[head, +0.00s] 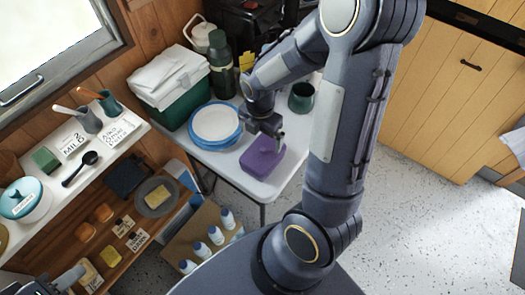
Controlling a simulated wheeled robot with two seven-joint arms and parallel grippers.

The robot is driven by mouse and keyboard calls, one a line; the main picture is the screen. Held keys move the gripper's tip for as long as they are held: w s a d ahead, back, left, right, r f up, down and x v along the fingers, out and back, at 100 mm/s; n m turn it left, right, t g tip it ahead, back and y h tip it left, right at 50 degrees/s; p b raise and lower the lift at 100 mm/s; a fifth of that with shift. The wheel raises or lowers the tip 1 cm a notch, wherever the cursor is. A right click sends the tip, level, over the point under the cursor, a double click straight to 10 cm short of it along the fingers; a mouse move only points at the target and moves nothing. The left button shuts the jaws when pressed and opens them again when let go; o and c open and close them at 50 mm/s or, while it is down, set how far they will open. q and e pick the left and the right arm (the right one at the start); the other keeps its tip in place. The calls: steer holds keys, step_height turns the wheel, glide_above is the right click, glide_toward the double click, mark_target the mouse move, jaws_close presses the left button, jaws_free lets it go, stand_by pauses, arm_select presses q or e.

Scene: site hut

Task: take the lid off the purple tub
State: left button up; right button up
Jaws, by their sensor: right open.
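The purple tub (262,165) sits on the white table (228,158), near its front right edge. Its top looks purple and closed, but I cannot tell lid from body at this size. My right gripper (266,140) is open, pointing down at the far side of the tub's top. Its fingers overlap the tub's back edge in the picture, and I cannot tell whether they touch it. My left gripper (68,280) is only partly in view at the bottom left corner, and its fingers are unclear.
Blue-rimmed plates (215,123) lie left of the tub. A green cool box (172,95), a dark green flask (221,65) and a green mug (301,97) stand on the table. A shelf (100,150) with small items is at left. Several white bottles (215,235) stand below.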

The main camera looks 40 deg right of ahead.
mark_target(263, 149)
steer(key=f, duration=0.6)
steer(key=shift+s+d+f, duration=0.25)
steer(key=shift+d, duration=0.05)
steer(key=c, duration=0.7)
